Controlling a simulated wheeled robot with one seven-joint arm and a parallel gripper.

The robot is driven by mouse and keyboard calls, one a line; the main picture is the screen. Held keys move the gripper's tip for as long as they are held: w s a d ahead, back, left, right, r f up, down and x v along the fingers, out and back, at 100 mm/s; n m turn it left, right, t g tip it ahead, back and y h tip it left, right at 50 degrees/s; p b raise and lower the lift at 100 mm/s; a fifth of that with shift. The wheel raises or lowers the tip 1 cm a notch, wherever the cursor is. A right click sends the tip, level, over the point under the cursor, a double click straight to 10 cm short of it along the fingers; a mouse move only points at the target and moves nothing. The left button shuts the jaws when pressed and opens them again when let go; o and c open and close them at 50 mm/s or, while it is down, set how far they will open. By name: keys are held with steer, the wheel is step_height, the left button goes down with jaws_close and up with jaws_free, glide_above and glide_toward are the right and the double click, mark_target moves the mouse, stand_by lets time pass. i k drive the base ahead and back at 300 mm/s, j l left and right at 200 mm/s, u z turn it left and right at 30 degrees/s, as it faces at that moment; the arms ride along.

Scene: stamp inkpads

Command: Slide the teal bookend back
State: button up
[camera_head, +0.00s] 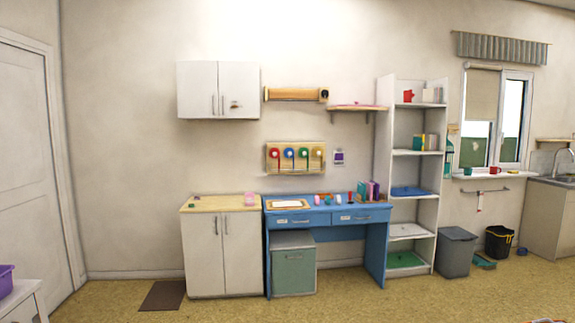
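A small row of upright books (372,190) stands at the right end of the blue desk (327,218). A teal upright piece (361,190) is at the left end of this row and may be the teal bookend; it is too small to tell for sure. It seems to touch or nearly touch the books. Another teal upright piece (419,142) stands by a few books on the tall white shelf. My gripper is not in view.
Several small coloured items (329,199) and a framed pad or tray (290,204) lie on the desk. A green-grey cabinet (293,271) stands under the desk's left side. A white cupboard (222,255) adjoins on the left. The floor (330,300) in front is clear.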

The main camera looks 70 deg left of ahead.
mark_target(418, 143)
steer(key=u, duration=1.75)
